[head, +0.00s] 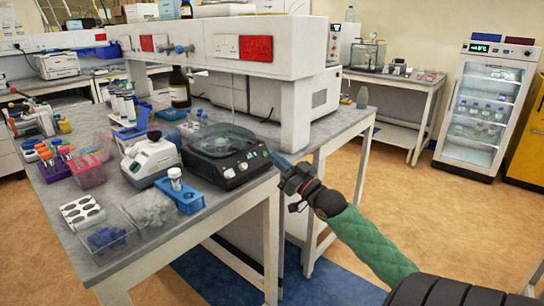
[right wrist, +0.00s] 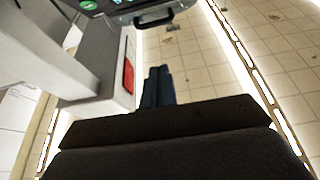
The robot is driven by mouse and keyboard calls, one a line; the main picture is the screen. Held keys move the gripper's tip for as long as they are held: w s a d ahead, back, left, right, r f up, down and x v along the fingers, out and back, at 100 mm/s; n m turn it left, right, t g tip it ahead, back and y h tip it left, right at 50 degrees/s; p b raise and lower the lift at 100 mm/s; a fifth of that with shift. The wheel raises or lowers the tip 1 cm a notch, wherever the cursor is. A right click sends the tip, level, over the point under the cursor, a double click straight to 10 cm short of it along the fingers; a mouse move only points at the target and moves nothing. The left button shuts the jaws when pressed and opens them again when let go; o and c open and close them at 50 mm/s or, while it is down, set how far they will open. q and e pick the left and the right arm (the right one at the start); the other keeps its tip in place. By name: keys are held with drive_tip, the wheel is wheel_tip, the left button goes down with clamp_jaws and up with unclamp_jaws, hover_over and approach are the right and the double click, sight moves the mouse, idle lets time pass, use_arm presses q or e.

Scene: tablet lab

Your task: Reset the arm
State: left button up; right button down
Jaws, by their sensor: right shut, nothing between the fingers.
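My right arm comes in from the lower right in the head view, with a green sleeve on its forearm. My right gripper (head: 282,162) is beside the front right edge of the lab bench, close to the black device with a round clear bowl (head: 222,150). The fingers are together with nothing between them. In the right wrist view the two dark fingers of the right gripper (right wrist: 158,85) stand side by side, pointing up the picture toward the ceiling. My left gripper is not in view.
The bench (head: 225,205) holds a white centrifuge-like device (head: 150,160), a blue tube rack (head: 180,195), a pink rack (head: 88,170) and a clear box (head: 100,238). A glass-door fridge (head: 485,110) stands at the back right. The floor right of the bench is open.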

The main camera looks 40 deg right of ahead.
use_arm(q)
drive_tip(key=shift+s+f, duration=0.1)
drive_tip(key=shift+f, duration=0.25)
